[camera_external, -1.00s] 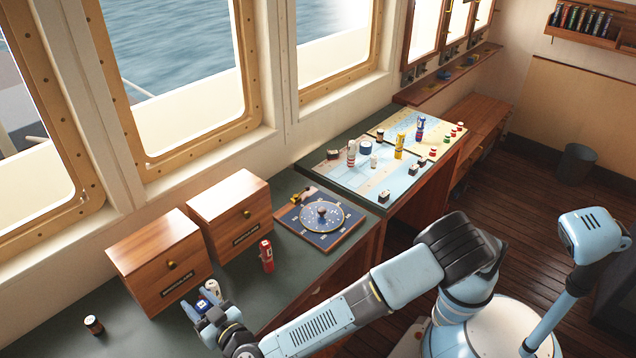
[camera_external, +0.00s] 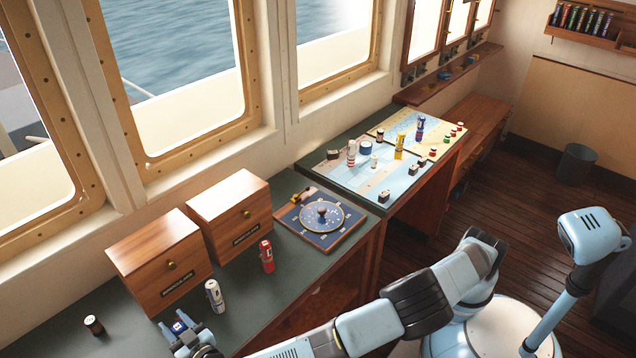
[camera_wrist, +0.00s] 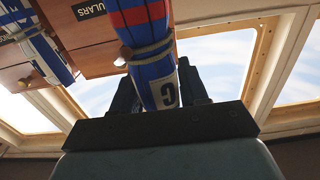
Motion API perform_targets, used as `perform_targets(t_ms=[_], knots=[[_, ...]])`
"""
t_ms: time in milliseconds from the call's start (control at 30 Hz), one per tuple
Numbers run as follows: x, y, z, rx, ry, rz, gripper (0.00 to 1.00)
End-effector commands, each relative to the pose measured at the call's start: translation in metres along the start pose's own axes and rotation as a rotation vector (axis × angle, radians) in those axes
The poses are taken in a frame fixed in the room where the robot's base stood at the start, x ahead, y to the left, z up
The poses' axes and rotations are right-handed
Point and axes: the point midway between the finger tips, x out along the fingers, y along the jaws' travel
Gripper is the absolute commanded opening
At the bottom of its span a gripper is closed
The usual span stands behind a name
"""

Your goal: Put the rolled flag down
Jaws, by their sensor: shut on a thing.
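A rolled flag with blue, red and white bands and a letter near one end (camera_wrist: 157,72) is between the fingers of my gripper (camera_wrist: 160,90) in the wrist view. My gripper (camera_external: 184,336) is shut on it. In the external view the held flag (camera_external: 179,326) shows only as a small blue and white end, near the counter's front edge at the bottom. Whether its lower end touches the counter cannot be told. A white rolled flag with dark marks (camera_external: 214,296) stands upright on the counter (camera_external: 242,301), just right of and behind my gripper. A red rolled flag (camera_external: 267,257) stands farther right.
Two wooden drawer boxes (camera_external: 160,262) (camera_external: 229,214) stand behind, along the windows. A small dark cylinder (camera_external: 94,325) is at left. A round dial on a board (camera_external: 322,214) and a chart table (camera_external: 385,170) with several small items lie right. Bare counter shows between them.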

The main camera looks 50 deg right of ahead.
Motion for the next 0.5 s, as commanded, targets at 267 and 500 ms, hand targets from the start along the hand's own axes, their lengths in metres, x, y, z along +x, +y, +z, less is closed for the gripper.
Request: perform_targets(t_ms=[267,500], knots=[[-0.001,0.000,0.018,0.001,0.001,-0.002,0.12],[-0.001,0.000,0.021,0.000,0.000,-0.001,0.44]])
